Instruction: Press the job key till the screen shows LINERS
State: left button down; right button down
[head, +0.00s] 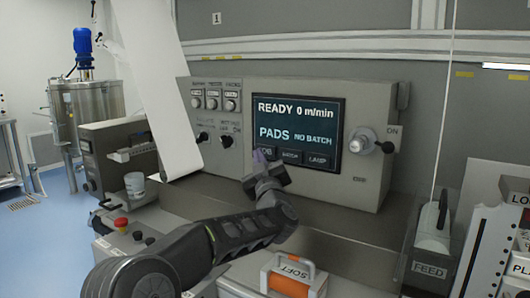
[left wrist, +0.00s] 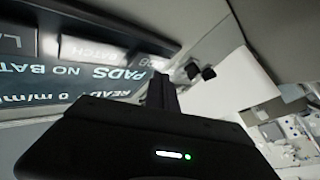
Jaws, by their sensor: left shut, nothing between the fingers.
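The screen (head: 296,122) on the grey control cabinet reads READY 0 m/min, PADS and NO BATCH. Along its lower edge is a row of keys: the job key (head: 268,152), partly hidden with only "OB" showing, a BATCH key (head: 291,157) and a LAMP key (head: 317,160). My left gripper (head: 260,158) is shut and empty, its tips just in front of the job key's left part. In the left wrist view the screen (left wrist: 75,82) appears upside down, and the shut fingers (left wrist: 161,88) are close by the job key (left wrist: 153,62). I cannot tell whether they touch it. My right gripper is out of view.
Knobs (head: 227,141) sit left of the screen, and a round handle (head: 363,141) sits right of it. A white web (head: 155,90) hangs at left. An orange-handled SOFT block (head: 288,280) lies in front. A FEED unit (head: 433,235) stands at right.

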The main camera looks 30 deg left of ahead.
pick_arm(q)
jog(key=shift+w, duration=0.1)
dwell(0.7)
jog(key=shift+w, duration=0.3)
jog(key=shift+w+p, duration=0.5)
jog(key=shift+w, duration=0.05)
dwell(0.7)
jog(key=shift+s, duration=0.1)
dwell(0.3)
jog(key=shift+s+b, duration=0.65)
jog(key=shift+s, duration=0.2)
